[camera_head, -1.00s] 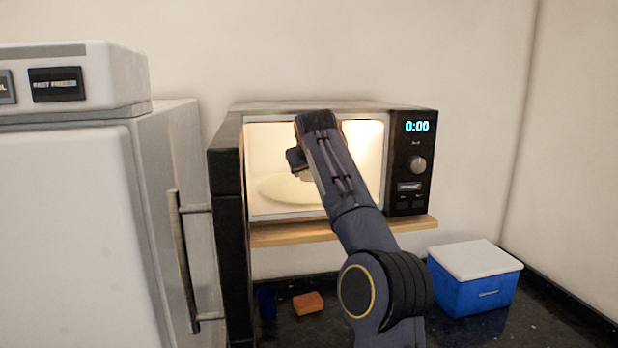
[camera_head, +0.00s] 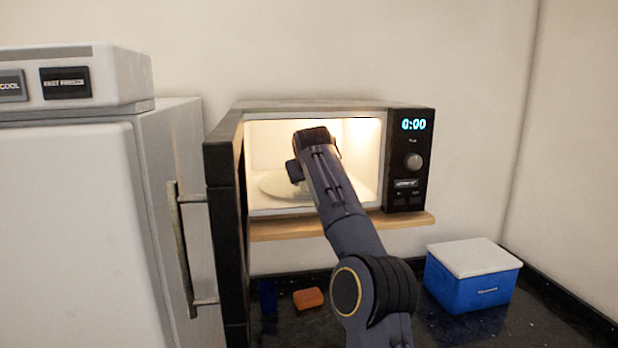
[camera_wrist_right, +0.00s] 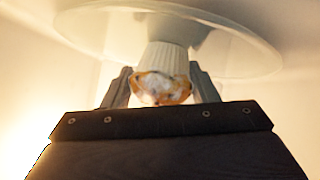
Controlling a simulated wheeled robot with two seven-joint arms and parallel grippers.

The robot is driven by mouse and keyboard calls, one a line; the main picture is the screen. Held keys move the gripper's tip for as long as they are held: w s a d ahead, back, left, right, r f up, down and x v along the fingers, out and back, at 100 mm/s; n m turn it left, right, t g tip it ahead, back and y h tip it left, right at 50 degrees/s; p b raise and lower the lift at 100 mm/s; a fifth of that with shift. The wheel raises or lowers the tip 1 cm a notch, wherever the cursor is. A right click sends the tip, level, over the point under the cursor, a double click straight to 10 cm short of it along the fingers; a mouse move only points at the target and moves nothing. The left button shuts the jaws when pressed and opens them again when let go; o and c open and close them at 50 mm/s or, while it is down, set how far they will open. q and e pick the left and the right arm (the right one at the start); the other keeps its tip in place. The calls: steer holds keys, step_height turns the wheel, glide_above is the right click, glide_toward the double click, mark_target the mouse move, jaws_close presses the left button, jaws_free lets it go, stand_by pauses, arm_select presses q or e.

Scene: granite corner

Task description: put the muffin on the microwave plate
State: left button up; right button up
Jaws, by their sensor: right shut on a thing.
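The muffin (camera_wrist_right: 163,88) has a browned, whitish top and a pale pleated paper cup. My right gripper (camera_wrist_right: 161,78) is shut on it, with one finger on each side, in the right wrist view. The microwave plate is a pale round disc; it shows in the head view (camera_head: 275,187) and behind the muffin in the right wrist view (camera_wrist_right: 235,50). The cup's base points at the plate; I cannot tell whether they touch. In the head view my right arm reaches into the open, lit microwave (camera_head: 407,170) and hides the muffin. My left gripper is not in view.
The microwave rests on a wooden shelf (camera_head: 290,230). Below are an orange sponge-like block (camera_head: 308,298) and a blue box with a white lid (camera_head: 470,283).

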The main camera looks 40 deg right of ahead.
steer(key=o, duration=0.6)
steer(key=shift+s, duration=0.1)
steer(key=b+v, duration=0.2)
steer(key=v, duration=1)
steer(key=shift+r, duration=0.1)
steer(key=s+a+f+g+y, duration=0.1)
steer(key=s+a+f+y, duration=0.2)
steer(key=s+a+f, duration=0.6)
steer(key=s+a+f+n+g+y, duration=0.1)
steer(key=s+a+f+y, duration=0.3)
steer(key=s+a+f, duration=0.6)
steer(key=s+a+f+g+y, duration=0.1)
steer(key=s+a+f+y, duration=0.2)
steer(key=s+a+f, duration=0.6)
steer(key=shift+s+a+f+n, duration=0.15)
steer(key=shift+s+f, duration=0.5)
steer(key=shift+f, duration=0.65)
steer(key=shift+s+d+f+n, duration=0.1)
steer(key=shift+s+f, duration=0.55)
steer(key=shift+f, duration=0.65)
steer(key=shift+s+a+f+n, duration=0.15)
steer(key=shift+s+f, duration=0.5)
steer(key=shift+f, duration=0.65)
